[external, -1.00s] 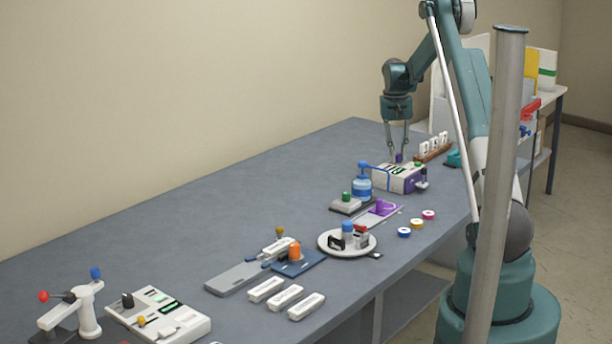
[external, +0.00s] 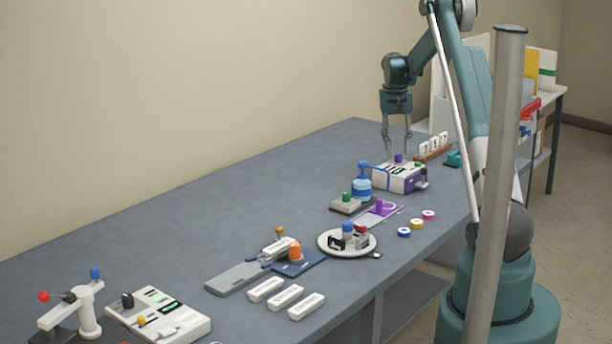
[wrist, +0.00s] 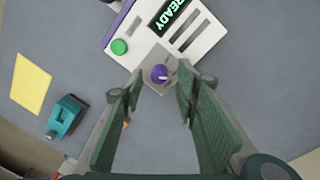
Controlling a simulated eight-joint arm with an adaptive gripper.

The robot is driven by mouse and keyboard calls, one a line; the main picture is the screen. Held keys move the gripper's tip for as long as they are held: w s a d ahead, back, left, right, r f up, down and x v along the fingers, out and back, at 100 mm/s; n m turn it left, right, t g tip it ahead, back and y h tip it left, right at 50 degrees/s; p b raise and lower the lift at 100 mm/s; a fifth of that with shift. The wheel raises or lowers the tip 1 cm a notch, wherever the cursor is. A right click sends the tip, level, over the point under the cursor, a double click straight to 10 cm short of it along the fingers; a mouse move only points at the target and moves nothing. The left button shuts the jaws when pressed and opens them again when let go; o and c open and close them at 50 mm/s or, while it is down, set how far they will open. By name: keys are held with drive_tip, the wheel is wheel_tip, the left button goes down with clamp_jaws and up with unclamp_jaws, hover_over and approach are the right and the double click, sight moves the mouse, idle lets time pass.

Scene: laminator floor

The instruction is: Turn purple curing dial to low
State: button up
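The purple curing dial (wrist: 160,74) sits on a grey square plate at the near corner of the white and purple device in the wrist view. It also shows as a small purple knob (external: 399,158) on the device (external: 400,177) in the external view. A pale pointer mark shows on the dial, but I cannot read its setting. A green button (wrist: 119,47) and a lit READY display (wrist: 172,17) are on the same device. My gripper (wrist: 158,91) is open and empty, with the dial between its fingers in the wrist view. In the external view my gripper (external: 398,150) hangs just above the dial, apparently apart from it.
A teal tool (wrist: 66,116) and a yellow sheet (wrist: 31,84) lie left of the device in the wrist view. A rack with white number tags (external: 433,147) stands close behind it. The table's left far part is clear.

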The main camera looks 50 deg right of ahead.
wheel_tip(320, 180, up, 10)
drive_tip(key=shift+w+a, duration=0.25)
drive_tip(key=shift+w, duration=0.05)
drive_tip(key=shift+f, duration=0.1)
idle(0.4)
